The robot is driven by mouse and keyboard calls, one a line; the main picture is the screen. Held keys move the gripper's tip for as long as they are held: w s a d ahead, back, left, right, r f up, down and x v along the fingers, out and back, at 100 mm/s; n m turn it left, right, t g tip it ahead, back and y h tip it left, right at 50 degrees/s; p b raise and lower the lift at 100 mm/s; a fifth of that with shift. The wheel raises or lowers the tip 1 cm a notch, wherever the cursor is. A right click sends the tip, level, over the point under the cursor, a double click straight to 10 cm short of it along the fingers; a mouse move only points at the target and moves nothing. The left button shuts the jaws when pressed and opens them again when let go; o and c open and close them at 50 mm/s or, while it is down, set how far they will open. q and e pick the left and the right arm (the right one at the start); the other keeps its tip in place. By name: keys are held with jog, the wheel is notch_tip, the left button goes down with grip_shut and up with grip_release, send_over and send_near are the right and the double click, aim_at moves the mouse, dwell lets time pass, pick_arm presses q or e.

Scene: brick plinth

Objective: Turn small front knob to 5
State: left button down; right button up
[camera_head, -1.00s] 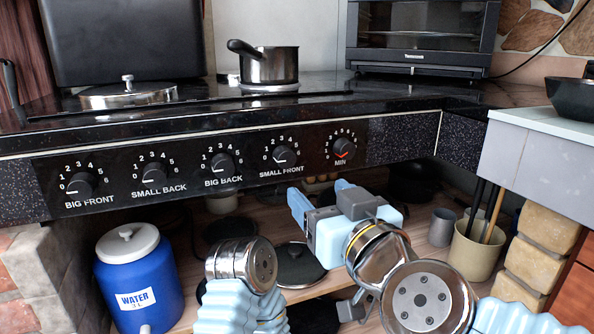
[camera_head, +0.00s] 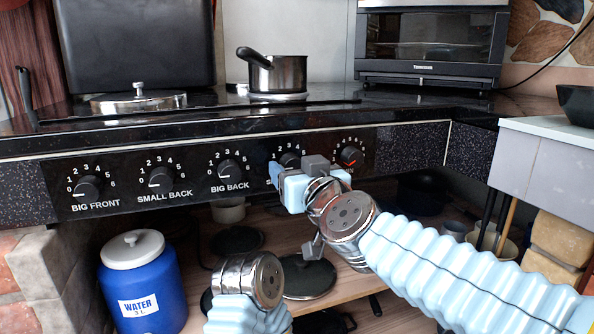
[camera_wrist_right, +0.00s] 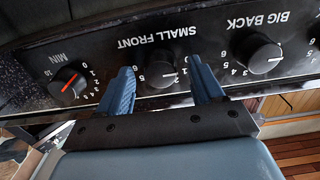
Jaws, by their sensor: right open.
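The small front knob (camera_head: 289,158) is a black dial on the stove's front panel, partly hidden by my right gripper (camera_head: 289,171) in the head view. In the wrist view, which shows the panel upside down, the knob (camera_wrist_right: 159,72) sits between the two blue fingers of my right gripper (camera_wrist_right: 161,66). The fingers are open, one on each side, with visible gaps to the knob. Its white mark points right in that view, toward the low end of the scale. The fingers hide some numbers. My left gripper is not in view.
The big back knob (camera_head: 228,169) and the red-marked MIN knob (camera_head: 351,156) flank it on the panel. A pot (camera_head: 277,75) stands on the stovetop above. A blue water container (camera_head: 140,290) and a shelf with lids lie below.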

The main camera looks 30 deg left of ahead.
jog(key=shift+c, duration=0.2)
jog(key=c, duration=1)
